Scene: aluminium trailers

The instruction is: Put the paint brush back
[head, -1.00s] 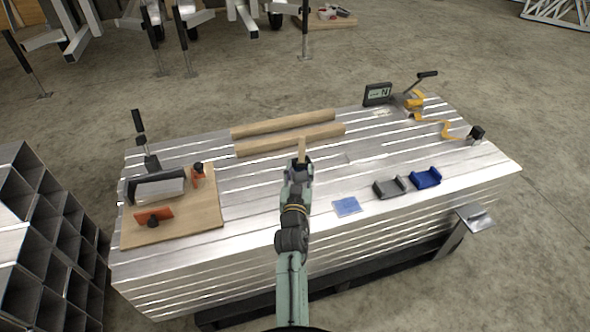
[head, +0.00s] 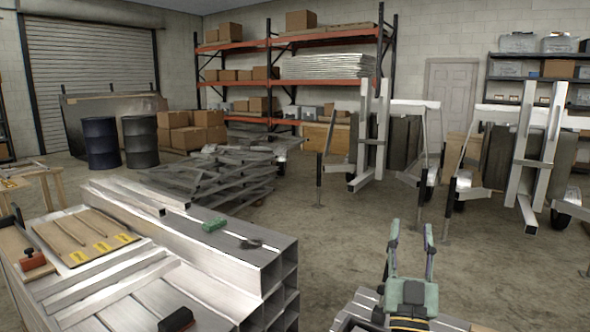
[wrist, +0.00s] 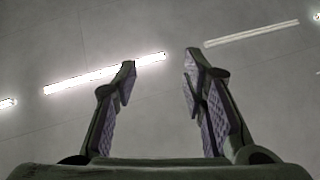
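I cannot make out the paint brush for certain in either view. My gripper (head: 411,234) points upward at the lower right of the head view, above the near end of a metal table. Its two fingers stand well apart. The wrist view shows the gripper (wrist: 160,82) open with nothing between its fingers, against the ceiling. A wooden board (head: 62,245) with thin tan stick-like shapes and several yellow labels lies at the lower left. I cannot tell whether those shapes are objects or markings.
The board lies on stacked metal tubes (head: 205,265). A green block (head: 214,225), a black ring-shaped item (head: 250,243) and a red-orange clamp (head: 33,259) are on or near them. Trailer frames (head: 372,140) stand behind. Open concrete floor (head: 330,230) lies between the tubes and my gripper.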

